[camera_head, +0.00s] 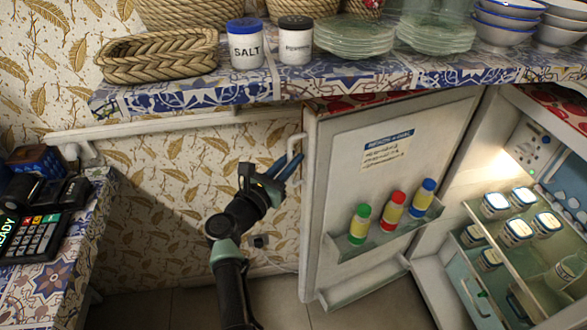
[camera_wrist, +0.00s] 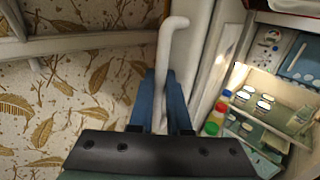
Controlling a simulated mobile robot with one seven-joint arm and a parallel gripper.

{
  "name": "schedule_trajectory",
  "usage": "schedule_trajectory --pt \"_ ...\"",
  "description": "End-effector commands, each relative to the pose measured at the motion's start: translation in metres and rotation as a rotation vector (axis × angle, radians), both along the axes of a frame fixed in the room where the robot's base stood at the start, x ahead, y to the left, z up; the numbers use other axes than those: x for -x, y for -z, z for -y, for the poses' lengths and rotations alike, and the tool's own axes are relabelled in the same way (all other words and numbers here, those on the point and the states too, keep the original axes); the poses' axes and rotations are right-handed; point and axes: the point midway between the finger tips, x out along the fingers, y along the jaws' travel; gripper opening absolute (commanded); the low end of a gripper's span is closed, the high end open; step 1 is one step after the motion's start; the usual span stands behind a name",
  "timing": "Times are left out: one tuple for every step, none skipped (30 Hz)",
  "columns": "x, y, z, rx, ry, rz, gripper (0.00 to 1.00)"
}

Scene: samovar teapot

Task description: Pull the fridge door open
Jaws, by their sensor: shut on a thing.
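The fridge door (camera_head: 345,215) stands wide open in the head view, its inner side with shelves facing the camera. Its white handle (camera_head: 294,150) is on the door's left edge. My gripper (camera_head: 285,168) is at the handle from the left. In the wrist view the handle (camera_wrist: 167,60) rises from between the two blue fingers of my gripper (camera_wrist: 162,95), which are shut on it. The handle's lower part is hidden behind the gripper body. The open fridge interior (camera_head: 520,215) shows at the right, lit, with several jars on a shelf.
Several bottles with coloured caps (camera_head: 393,212) stand on the door shelf. Above is a tiled shelf (camera_head: 300,85) with a basket, salt and pepper jars and dishes. A counter (camera_head: 60,255) with a card terminal is at the left. Floor shows between counter and door.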

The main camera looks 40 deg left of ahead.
Motion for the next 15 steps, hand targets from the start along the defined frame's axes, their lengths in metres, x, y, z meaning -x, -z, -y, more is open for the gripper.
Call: schedule_trajectory --pt "-0.0028 0.0019 0.0041 0.0 0.015 -0.005 0.0" --pt "-0.0028 0.0016 0.0038 0.0 0.016 -0.005 0.0" --pt "-0.0029 0.0014 0.0035 0.0 0.016 -0.005 0.0" --pt "-0.0028 0.0013 0.0033 0.0 0.016 -0.005 0.0" --pt "-0.0027 0.0012 0.0032 0.0 0.016 -0.005 0.0" --pt "-0.0027 0.0011 0.0031 0.0 0.016 -0.005 0.0" --pt "-0.0026 0.001 0.0031 0.0 0.016 -0.005 0.0" --pt "-0.0025 0.001 0.003 0.0 0.015 -0.005 0.0" --pt "-0.0025 0.0009 0.0029 0.0 0.015 -0.005 0.0" --pt "-0.0024 0.0009 0.0027 0.0 0.015 -0.004 0.0" --pt "-0.0023 0.0009 0.0026 0.0 0.014 -0.004 0.0" --pt "-0.0023 0.0008 0.0024 -0.001 0.014 -0.004 0.0" --pt "-0.0021 0.0008 0.0023 0.0 0.013 -0.004 0.17" --pt "-0.0021 0.0008 0.0022 -0.001 0.013 -0.004 0.22" --pt "-0.002 0.0007 0.002 -0.001 0.012 -0.004 0.28"
